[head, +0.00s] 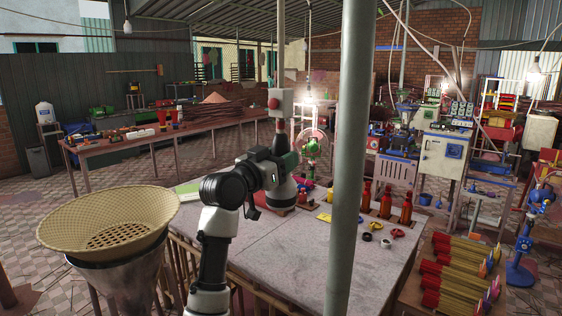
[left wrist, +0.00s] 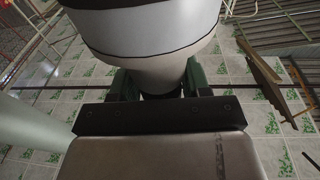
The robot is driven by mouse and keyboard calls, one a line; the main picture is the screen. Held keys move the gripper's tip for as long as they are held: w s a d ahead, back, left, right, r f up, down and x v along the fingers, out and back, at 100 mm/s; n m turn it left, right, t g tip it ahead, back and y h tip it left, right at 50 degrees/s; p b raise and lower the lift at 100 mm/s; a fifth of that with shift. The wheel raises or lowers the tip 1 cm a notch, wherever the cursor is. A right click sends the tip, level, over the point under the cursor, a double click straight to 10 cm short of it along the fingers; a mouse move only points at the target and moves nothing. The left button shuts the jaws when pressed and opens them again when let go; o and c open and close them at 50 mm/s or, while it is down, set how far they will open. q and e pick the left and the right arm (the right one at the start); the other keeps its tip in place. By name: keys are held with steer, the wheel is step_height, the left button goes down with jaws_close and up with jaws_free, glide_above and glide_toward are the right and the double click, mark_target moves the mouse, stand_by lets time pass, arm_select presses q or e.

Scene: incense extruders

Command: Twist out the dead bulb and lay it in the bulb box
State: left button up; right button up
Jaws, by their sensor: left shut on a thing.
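My left gripper (head: 283,152) is raised over the pale work table, with its arm coming up from the lower left in the head view. In the left wrist view a large pale rounded thing, seemingly the dead bulb (left wrist: 150,35), narrows down between the green fingers (left wrist: 160,85). The gripper is shut on it. I cannot make out the bulb box for certain. My right gripper is out of view.
A grey post (head: 349,160) stands close in front of the table (head: 265,235). Red bottles (head: 386,200) and small tools stand at its far right. A yellow basket (head: 108,225) is at near left. Incense bundles (head: 455,285) lie at lower right. The table's near middle is clear.

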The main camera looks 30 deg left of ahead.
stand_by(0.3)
arm_select(q)
steer(key=shift+o, duration=0.4)
steer(key=shift+m+g+h+b, duration=0.3)
steer(key=shift+m+h+b, duration=0.2)
steer(key=shift+h, duration=0.4)
steer(key=shift+d, duration=0.1)
steer(key=shift+o, duration=0.3)
steer(key=shift+m+h+b, duration=0.45)
steer(key=shift+m+h, duration=0.05)
steer(key=shift+h, duration=0.3)
steer(key=shift+g, duration=0.3)
steer(key=shift+f+h, duration=0.1)
steer(key=shift+h, duration=0.2)
steer(key=shift+o, duration=0.2)
steer(key=shift+w+m+h+b, duration=0.1)
steer(key=shift+m+h+b, duration=0.4)
